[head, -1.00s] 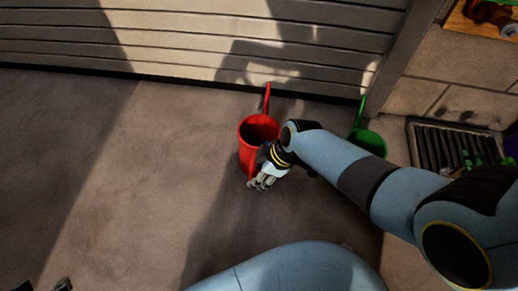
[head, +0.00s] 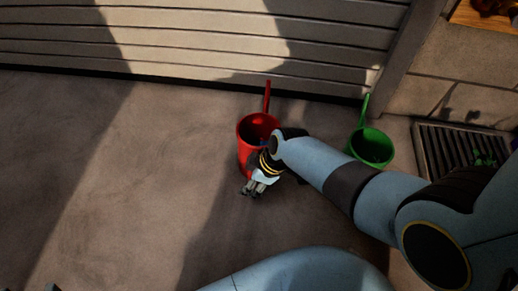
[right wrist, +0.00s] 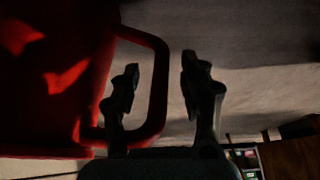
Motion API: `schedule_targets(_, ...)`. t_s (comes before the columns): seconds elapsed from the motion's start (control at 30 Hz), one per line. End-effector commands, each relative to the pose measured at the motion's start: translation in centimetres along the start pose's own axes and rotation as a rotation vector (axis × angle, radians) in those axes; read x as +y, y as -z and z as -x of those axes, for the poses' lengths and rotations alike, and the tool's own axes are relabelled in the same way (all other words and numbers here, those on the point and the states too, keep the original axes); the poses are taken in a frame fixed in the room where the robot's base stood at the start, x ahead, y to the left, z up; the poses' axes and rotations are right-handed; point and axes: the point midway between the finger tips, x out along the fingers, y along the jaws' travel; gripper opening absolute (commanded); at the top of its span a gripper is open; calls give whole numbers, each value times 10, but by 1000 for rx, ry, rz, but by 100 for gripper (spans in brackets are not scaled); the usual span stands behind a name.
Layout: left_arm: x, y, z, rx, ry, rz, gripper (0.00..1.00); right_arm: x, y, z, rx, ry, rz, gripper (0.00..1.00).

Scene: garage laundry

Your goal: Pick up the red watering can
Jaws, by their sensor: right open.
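The red watering can (head: 244,150) stands upright on the concrete floor in the head view, its spout pointing toward the shutter. In the right wrist view its dark red body (right wrist: 50,80) fills the left side, with its loop handle (right wrist: 160,85) sticking out to the right. My right gripper (head: 252,190) is at the can's near right side. In the right wrist view the same gripper (right wrist: 158,72) is open, and the handle's outer bar lies between its two fingers. Two tips of my left gripper (head: 36,288) barely show, apart, at the bottom left edge.
A green watering can (head: 372,147) stands to the right, close behind my right arm. A floor grate (head: 435,150) lies further right. The grey slatted shutter (head: 190,45) closes off the back. The floor to the left is clear.

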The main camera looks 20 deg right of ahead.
Motion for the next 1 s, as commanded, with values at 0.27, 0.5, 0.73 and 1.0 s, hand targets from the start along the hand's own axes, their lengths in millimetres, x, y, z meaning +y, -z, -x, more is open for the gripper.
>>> schedule_targets(0.27,0,0,0,-1,0,0,40,0,0,0,0,0,0,17)
schedule_targets(0.5,0,0,0,-2,0,0,40,1,0,0,0,-2,1,0)
schedule_targets(0.73,0,0,0,-2,0,0,40,3,2,1,3,-7,3,0)
schedule_targets(1.0,0,0,0,-3,0,0,40,2,2,2,3,-5,2,0)
